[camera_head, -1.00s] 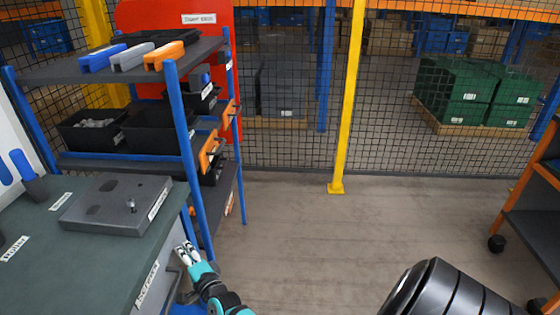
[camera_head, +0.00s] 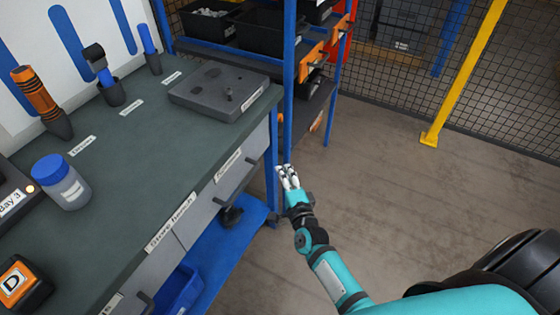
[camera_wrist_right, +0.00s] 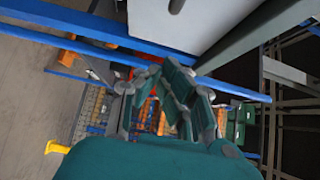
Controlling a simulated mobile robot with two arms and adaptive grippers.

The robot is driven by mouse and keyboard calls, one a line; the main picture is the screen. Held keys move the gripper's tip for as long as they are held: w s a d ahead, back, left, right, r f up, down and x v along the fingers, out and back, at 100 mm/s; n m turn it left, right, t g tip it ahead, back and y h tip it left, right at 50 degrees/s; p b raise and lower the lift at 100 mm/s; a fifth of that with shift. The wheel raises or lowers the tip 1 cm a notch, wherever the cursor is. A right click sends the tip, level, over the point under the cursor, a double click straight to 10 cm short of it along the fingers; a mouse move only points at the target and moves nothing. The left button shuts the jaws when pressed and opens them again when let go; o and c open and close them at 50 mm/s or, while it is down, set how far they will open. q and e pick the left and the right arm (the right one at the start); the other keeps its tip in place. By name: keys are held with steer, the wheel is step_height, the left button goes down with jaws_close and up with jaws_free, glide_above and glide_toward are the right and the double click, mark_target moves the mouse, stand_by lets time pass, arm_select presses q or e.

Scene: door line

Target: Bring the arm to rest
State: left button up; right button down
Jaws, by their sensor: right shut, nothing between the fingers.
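My right gripper (camera_head: 288,178) is in the middle of the head view, in front of the bench's right end and beside its blue leg. Its fingers are together with nothing between them. My teal right arm runs from it down to the lower right. In the right wrist view the gripper (camera_wrist_right: 165,85) shows large in the middle, with a blue bar and a pale panel close beyond it. I cannot tell whether it touches them. My left gripper is in neither view.
The workbench (camera_head: 130,185) with drawers fills the left. On it are a grey plate (camera_head: 220,90), a blue-lidded jar (camera_head: 62,182) and tools. A blue-framed shelf (camera_head: 290,60) stands behind. Open floor (camera_head: 420,190) lies right, before a yellow post (camera_head: 465,70) and mesh fence.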

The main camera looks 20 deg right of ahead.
steer(key=shift+s+a, duration=0.15)
steer(key=shift+s, duration=0.85)
steer(key=s+a+f+n+g+y+p, duration=0.1)
steer(key=s+a+f+n+g, duration=0.15)
steer(key=s+f+n, duration=0.4)
steer(key=s+a+f+n+g+y+p, duration=0.1)
steer(key=s+f+g, duration=0.25)
steer(key=f, duration=0.65)
steer(key=s+a+f+n+g+y+p, duration=0.1)
steer(key=s+f+n+g, duration=0.1)
steer(key=s+f+n, duration=0.5)
steer(key=s+d+f+n+g, duration=0.1)
steer(key=s+f+n+g, duration=0.1)
steer(key=s, duration=0.7)
steer(key=s+d+f+n+g+p, duration=0.1)
steer(key=s+d+f+n+g, duration=0.1)
steer(key=s+f, duration=0.5)
steer(key=s+d+f+n+g+p, duration=0.1)
steer(key=s+f+n+g, duration=0.2)
steer(key=s, duration=0.9)
steer(key=shift+s+d+f+g+h, duration=0.15)
steer(key=shift+s+f+g+h, duration=0.2)
steer(key=shift+f+g, duration=0.5)
